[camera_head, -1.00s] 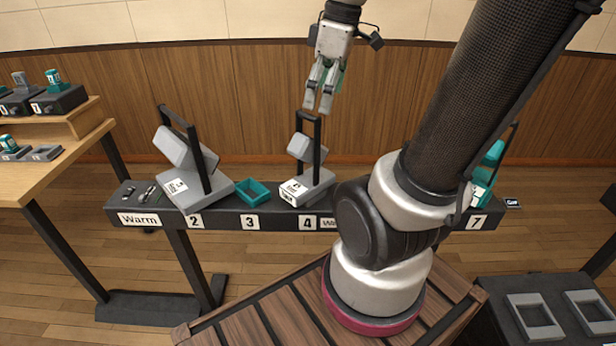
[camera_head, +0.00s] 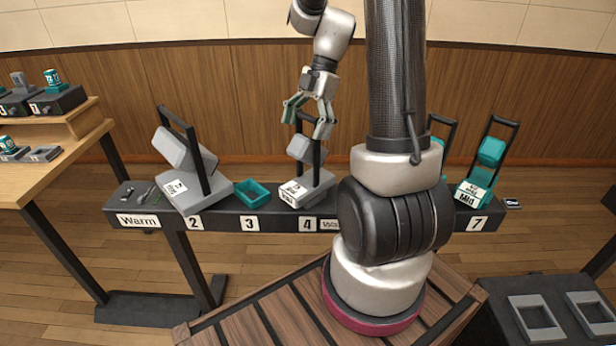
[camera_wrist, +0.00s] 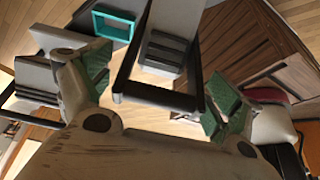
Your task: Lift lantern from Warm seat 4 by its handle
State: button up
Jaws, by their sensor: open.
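The grey lantern (camera_head: 305,150) stands at seat 4 of the dark rail (camera_head: 270,222) marked Warm, its base beside the 4 label. Its black upright handle frame rises above the body. My gripper (camera_head: 307,120) is open at the top of that handle, one finger on each side. In the wrist view, the handle's black crossbar (camera_wrist: 157,97) lies between the spread green-padded fingers of my gripper (camera_wrist: 155,85), apart from both. The grey lantern body (camera_wrist: 165,50) shows beyond the bar. Nothing is held.
A larger grey lantern (camera_head: 190,160) stands at seat 2, left of a teal empty tray (camera_head: 253,191) at seat 3. Teal lanterns (camera_head: 485,160) stand near seat 7, one partly hidden by my arm. A wooden table (camera_head: 60,165) with small items is at left.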

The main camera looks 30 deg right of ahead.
jog(key=shift+x, duration=0.85)
jog(key=c, duration=2)
